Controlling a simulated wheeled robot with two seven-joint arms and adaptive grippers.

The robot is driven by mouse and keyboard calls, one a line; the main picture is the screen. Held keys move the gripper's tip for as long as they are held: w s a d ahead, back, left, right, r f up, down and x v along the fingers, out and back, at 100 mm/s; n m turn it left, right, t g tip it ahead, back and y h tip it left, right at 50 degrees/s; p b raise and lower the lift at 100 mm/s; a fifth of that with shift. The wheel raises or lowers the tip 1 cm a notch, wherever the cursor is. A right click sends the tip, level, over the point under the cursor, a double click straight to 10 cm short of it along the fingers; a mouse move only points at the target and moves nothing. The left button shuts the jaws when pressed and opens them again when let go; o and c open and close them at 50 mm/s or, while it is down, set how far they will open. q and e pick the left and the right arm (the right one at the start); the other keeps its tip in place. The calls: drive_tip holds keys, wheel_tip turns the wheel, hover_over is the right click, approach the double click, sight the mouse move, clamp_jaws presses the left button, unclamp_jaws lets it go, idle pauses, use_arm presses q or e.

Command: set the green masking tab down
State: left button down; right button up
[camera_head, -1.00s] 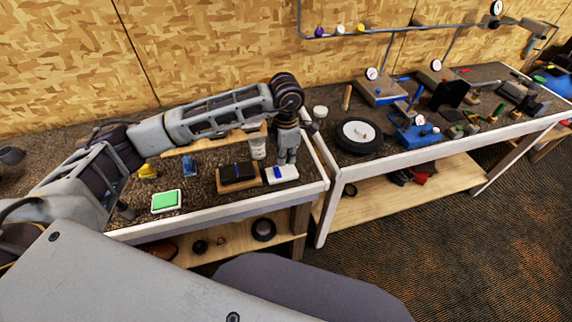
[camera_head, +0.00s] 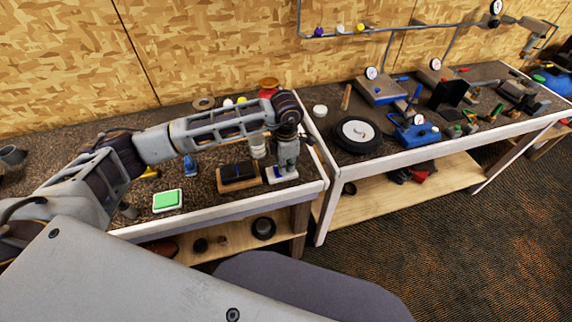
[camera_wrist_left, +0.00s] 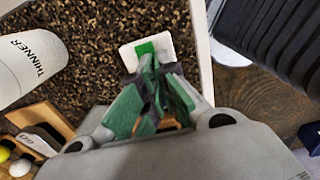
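A small green masking tab (camera_wrist_left: 145,48) shows just past my left fingertips in the left wrist view, in front of a white plate (camera_wrist_left: 127,56). My left gripper (camera_wrist_left: 152,68) points down with its fingers close together on the tab. In the head view my left gripper (camera_head: 284,170) is low over the white plate (camera_head: 291,178) near the front right corner of the left bench. The tab is hidden there by the fingers. I cannot tell whether the tab touches the plate. My right gripper is not in view.
A wooden block with a dark top (camera_head: 238,176) sits left of the plate. A green pad (camera_head: 167,200) lies farther left. A white thinner bottle (camera_wrist_left: 32,66) stands close by. The bench edge (camera_head: 240,207) is near. A wheel (camera_head: 357,135) lies on the right bench.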

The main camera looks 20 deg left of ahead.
use_arm(q)
drive_tip(key=shift+f, duration=0.2)
drive_tip(key=c, duration=1.6)
unclamp_jaws()
drive_tip(key=shift+c, duration=0.2)
drive_tip(key=shift+r, duration=0.2)
drive_tip(key=shift+r, duration=0.2)
wheel_tip(320, 180, up, 12)
drive_tip(key=b, duration=0.2)
drive_tip(key=shift+f+b, duration=0.2)
drive_tip(key=shift+b, duration=0.1)
